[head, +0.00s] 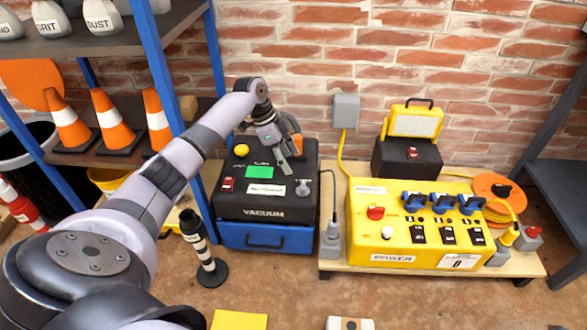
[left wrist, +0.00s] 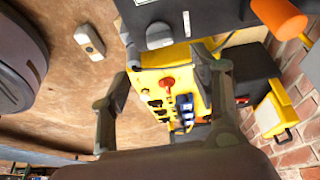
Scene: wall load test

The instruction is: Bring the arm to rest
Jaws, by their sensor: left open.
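My left arm reaches from the lower left of the head view up and across to the black vacuum unit (head: 262,205). My left gripper (head: 283,168) hangs over the top of this unit, pointing down, beside an orange part (head: 297,144). In the left wrist view the two fingers of my left gripper (left wrist: 160,68) are spread wide with nothing between them. The yellow power box (left wrist: 172,60) shows beyond the fingers. I cannot tell whether a fingertip touches the vacuum unit. My right gripper is in neither view.
The yellow power box (head: 385,240) sits on a wooden board right of the vacuum. A blue-post shelf (head: 172,75) with orange cones (head: 66,120) stands close to my arm. A black-and-white striped post (head: 203,250) stands on the floor. A brick wall (head: 300,50) closes the back.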

